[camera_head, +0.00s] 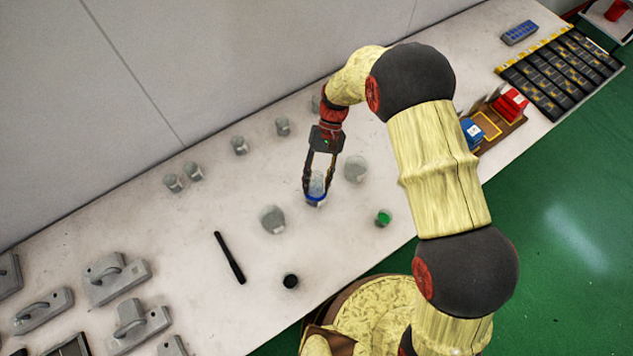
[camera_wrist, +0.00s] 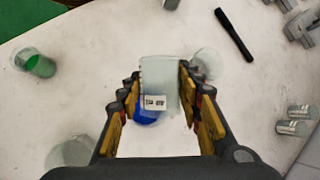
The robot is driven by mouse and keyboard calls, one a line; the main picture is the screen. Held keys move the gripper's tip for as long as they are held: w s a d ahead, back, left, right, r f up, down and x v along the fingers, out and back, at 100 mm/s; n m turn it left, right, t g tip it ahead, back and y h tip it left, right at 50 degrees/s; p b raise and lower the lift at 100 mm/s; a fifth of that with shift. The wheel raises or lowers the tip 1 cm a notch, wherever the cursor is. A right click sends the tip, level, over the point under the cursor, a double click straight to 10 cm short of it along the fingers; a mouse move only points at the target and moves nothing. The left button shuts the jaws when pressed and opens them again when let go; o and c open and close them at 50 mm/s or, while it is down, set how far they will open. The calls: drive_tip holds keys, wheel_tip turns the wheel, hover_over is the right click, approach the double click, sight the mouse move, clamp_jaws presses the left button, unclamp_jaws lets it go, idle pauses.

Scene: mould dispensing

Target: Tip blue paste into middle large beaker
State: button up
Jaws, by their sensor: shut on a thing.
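My gripper (camera_head: 312,186) is shut on a clear beaker with blue paste (camera_head: 315,201), near the middle of the table. In the wrist view the labelled beaker (camera_wrist: 160,80) sits between the yellow finger pads (camera_wrist: 165,110), with blue (camera_wrist: 147,116) showing at its lower left. One large clear beaker (camera_head: 272,219) stands to the left of my gripper, and another (camera_head: 355,168) to the right. Both show in the wrist view, at the right (camera_wrist: 207,62) and the lower left (camera_wrist: 72,152). I cannot make out a separate middle large beaker; the held beaker and gripper cover that spot.
A green-filled beaker (camera_head: 383,217) and a small black container (camera_head: 290,281) stand near the front edge. A black rod (camera_head: 229,257) lies at left. Several small glasses (camera_head: 239,145) line the back. Grey metal parts (camera_head: 115,276) fill the left end; boxes (camera_head: 509,103) stand at right.

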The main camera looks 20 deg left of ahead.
drive_tip(key=shift+s+r+t+y, duration=0.1)
drive_tip(key=shift+r+t+y, duration=0.1)
drive_tip(key=shift+t, duration=0.45)
drive_tip(key=shift+r+t+y, duration=0.1)
drive_tip(key=shift+t+y, duration=0.1)
drive_tip(key=shift+t, duration=0.45)
drive_tip(key=shift+n+t+b, duration=0.3)
drive_tip(key=shift+t+b, duration=0.2)
drive_tip(key=shift+t, duration=0.1)
drive_tip(key=t+y+b, duration=0.1)
drive_tip(key=t+b, duration=0.2)
drive_tip(key=b, duration=0.1)
drive_tip(key=shift+r+t+y+b, duration=0.15)
drive_tip(key=shift+t+y+b, duration=0.25)
drive_tip(key=shift+n+t+b, duration=0.3)
drive_tip(key=shift+b, duration=0.3)
drive_tip(key=t+y+b, duration=0.1)
drive_tip(key=b, duration=0.2)
drive_tip(key=shift+r+t+b, duration=0.2)
drive_tip(key=shift+t+b, duration=0.1)
drive_tip(key=shift+t, duration=0.1)
